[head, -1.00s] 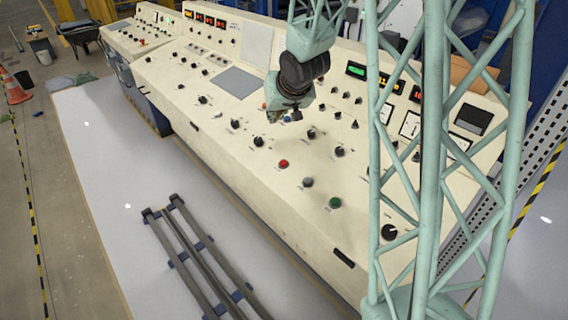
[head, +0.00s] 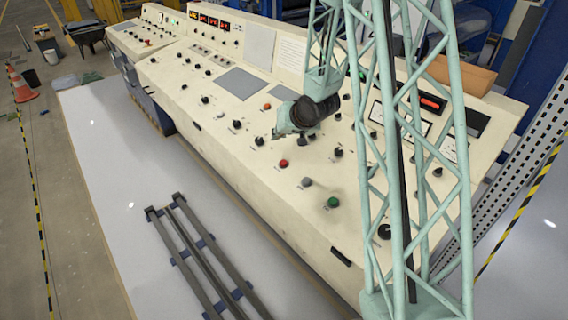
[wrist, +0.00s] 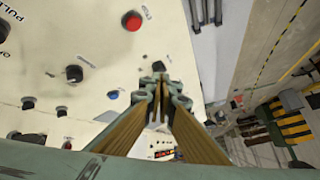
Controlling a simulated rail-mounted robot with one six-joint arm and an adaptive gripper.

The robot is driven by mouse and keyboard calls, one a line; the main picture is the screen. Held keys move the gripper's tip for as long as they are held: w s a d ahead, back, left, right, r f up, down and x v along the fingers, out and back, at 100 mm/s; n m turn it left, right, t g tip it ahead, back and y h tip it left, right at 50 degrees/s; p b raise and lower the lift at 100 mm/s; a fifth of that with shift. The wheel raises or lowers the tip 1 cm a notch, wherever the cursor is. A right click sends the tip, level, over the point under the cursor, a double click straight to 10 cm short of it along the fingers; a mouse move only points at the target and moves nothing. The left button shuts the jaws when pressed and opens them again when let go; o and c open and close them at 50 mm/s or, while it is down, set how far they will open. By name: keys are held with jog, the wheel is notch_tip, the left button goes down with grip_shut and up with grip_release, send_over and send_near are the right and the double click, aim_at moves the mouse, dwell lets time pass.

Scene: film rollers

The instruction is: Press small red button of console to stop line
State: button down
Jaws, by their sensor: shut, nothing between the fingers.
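The small red button (head: 283,163) is on the cream sloping console (head: 215,125), near its front edge, between black knobs and a grey button. In the wrist view a red button (wrist: 132,21), apparently the same one, is at the top, beyond the fingertips. My gripper (head: 278,134) is low over the console, up the slope from the red button in the head view. In the wrist view its fingers (wrist: 158,76) are together and empty. They appear apart from the red button. The exact gap to the panel cannot be told.
A green button (head: 333,202) and a grey button (head: 307,182) sit right of the red one. An orange-red button (head: 267,106) is higher up the panel. Several black knobs surround my gripper.

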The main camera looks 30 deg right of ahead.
aim_at(283, 163)
jog(key=shift+w+d+f, duration=0.1)
jog(key=shift+d+f, duration=0.05)
jog(key=shift+f, duration=0.7)
jog(key=shift+d+f, duration=0.15)
jog(key=shift+f, duration=0.7)
jog(key=shift+f, duration=0.15)
jog(key=shift+w+d+f+b, duration=0.1)
jog(key=shift+d+f+b, duration=0.25)
jog(key=shift+f+b, duration=0.75)
jog(key=shift+w+d+f+b, duration=0.1)
jog(key=shift+d+f+b, duration=0.25)
jog(key=shift+f, duration=1.3)
jog(key=shift+d+f+b, duration=0.3)
jog(key=shift+f+b, duration=0.5)
jog(key=shift+f, duration=0.6)
jog(key=shift+d+f+b, duration=0.2)
jog(key=shift+f+b, duration=0.4)
jog(key=shift+f, duration=0.3)
jog(key=shift+r, duration=0.15)
jog(key=shift+a+r+p, duration=0.2)
jog(key=shift+r+p, duration=0.25)
jog(key=shift+r, duration=0.3)
jog(key=shift+r, duration=0.1)
